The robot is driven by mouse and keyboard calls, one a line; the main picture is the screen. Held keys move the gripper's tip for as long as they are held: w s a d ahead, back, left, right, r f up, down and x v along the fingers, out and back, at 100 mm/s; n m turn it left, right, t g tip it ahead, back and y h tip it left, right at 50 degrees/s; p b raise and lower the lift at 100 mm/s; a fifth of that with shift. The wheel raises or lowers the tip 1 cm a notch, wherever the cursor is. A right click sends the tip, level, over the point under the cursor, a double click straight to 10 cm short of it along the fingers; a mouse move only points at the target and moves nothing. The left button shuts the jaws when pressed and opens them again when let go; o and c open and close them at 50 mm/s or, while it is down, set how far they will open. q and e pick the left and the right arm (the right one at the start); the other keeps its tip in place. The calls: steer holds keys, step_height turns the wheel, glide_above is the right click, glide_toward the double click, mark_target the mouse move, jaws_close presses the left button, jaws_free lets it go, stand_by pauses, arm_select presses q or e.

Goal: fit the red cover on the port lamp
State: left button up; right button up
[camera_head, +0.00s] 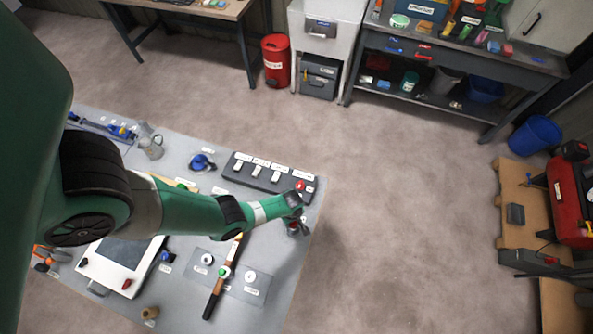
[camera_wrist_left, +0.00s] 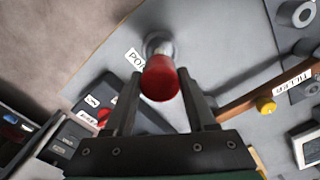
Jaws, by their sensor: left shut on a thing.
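The red cover (camera_wrist_left: 161,80) is between the fingers of my left gripper (camera_wrist_left: 158,76) in the left wrist view, and the gripper is shut on it. A metal lamp fitting (camera_wrist_left: 157,45) shows just beyond the cover, beside a label that begins "PO" (camera_wrist_left: 135,58). The cover lines up with the fitting in this view, but I cannot tell whether they touch. In the head view my left gripper (camera_head: 294,214) is over the right edge of the grey table (camera_head: 300,262); the arm and gripper hide much of the cover and lamp there. My right gripper is not in view.
A dark switch panel (camera_head: 262,173) with a red button (camera_head: 300,186) lies just behind the gripper. A dark and brown bar (camera_head: 217,291) and a grey plate with white discs (camera_head: 250,276) lie in front. Open floor is to the right.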

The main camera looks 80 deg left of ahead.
arm_select(q)
steer(key=shift+f+b, duration=2.2)
steer(key=shift+f, duration=0.15)
steer(key=shift+f, duration=0.1)
steer(key=shift+f+b, duration=0.25)
steer(key=shift+b, duration=0.15)
steer(key=shift+f+b, duration=0.5)
steer(key=shift+f+b, duration=0.65)
steer(key=shift+f, duration=0.05)
steer(key=shift+f+b, duration=0.3)
steer(key=shift+b, duration=0.05)
steer(key=shift+f+b, duration=0.35)
stand_by(0.5)
stand_by(0.3)
